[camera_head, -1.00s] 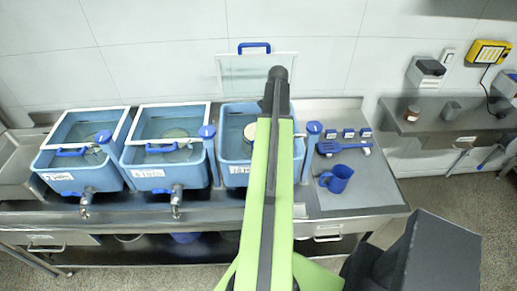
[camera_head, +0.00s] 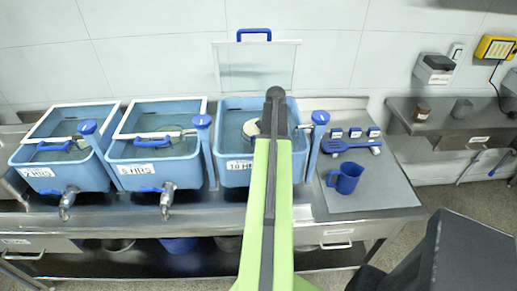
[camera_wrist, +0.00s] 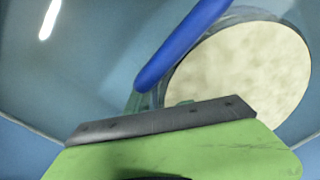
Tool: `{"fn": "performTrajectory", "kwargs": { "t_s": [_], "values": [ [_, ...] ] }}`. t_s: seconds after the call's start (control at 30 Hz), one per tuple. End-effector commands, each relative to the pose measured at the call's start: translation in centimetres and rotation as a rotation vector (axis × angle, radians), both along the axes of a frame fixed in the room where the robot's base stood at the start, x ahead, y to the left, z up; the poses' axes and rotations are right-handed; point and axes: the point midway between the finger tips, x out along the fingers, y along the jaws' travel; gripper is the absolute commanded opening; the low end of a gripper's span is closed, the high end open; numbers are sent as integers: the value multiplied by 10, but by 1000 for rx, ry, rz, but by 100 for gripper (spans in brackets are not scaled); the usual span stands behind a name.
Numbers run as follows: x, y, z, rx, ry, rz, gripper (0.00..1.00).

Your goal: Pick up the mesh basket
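The mesh basket shows in the wrist view as a round cream disc (camera_wrist: 240,72) in a clear rim, with a blue handle (camera_wrist: 180,45) slanting across its left side. It sits inside the third blue tank (camera_head: 233,172), where a small part of the cream disc (camera_head: 250,129) shows left of my arm. My arm reaches over this tank and hides much of its right side. My gripper (camera_wrist: 165,122) shows as a green part with a dark edge, just below the handle in the picture. Nothing is seen held, and its opening cannot be made out.
A clear lid (camera_head: 255,68) with a blue handle stands raised behind the third tank. Two similar tanks (camera_head: 160,176) with lids stand to the left. Taps project in front.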

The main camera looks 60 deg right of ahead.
Motion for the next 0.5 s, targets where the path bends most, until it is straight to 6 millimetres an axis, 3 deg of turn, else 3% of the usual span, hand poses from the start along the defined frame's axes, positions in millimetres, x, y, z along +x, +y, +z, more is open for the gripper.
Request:
{"fn": "performTrajectory", "kwargs": {
  "t_s": [0.03, 0.23, 0.43, 0.5],
  "values": [
    [0, 0, -7, 0, 0, 0, 28],
    [0, 0, -3, 0, 0, 0, 27],
    [0, 0, -3, 0, 0, 0, 0],
    [1, 0, -3, 0, 0, 1, 0]
  ]
}}
